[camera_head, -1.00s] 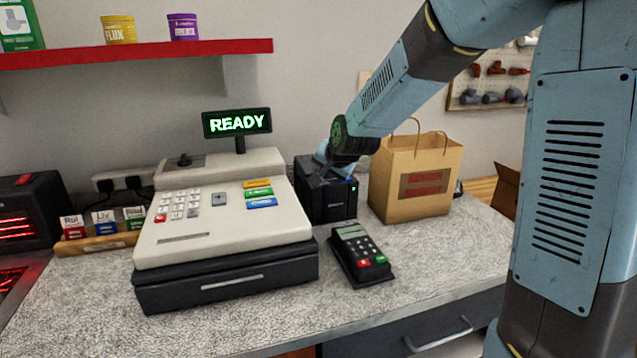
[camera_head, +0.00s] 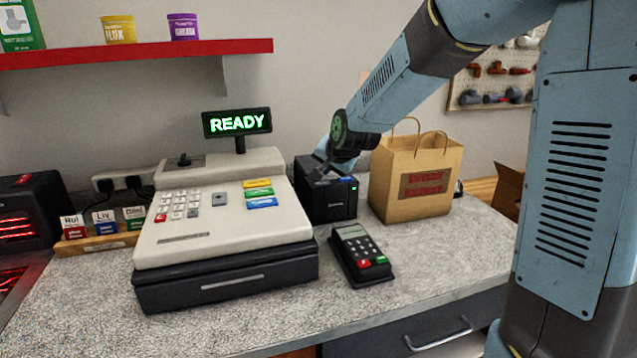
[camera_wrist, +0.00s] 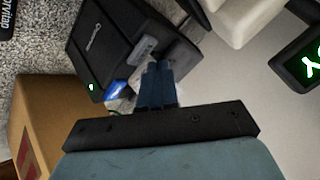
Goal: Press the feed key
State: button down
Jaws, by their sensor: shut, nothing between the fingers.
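The black receipt printer (camera_head: 326,197) stands between the cash register and the paper bag. It also shows at the top of the wrist view (camera_wrist: 105,45). A small green light and a blue tab (camera_wrist: 116,90) show on it there, and a grey raised piece (camera_wrist: 146,48) lies near my fingertips. I cannot read which of these is the feed key. My gripper (camera_wrist: 157,68) is shut and empty, its fingertips at the printer's top. I cannot tell whether they touch it. In the head view my wrist hides part of the printer's top.
The cash register (camera_head: 225,222) with a READY display (camera_head: 237,123) stands close on the left. The card terminal (camera_head: 360,255) lies in front, and the paper bag (camera_head: 415,190) is close on the right.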

aim_at(325, 183)
jog(key=shift+r, duration=2.95)
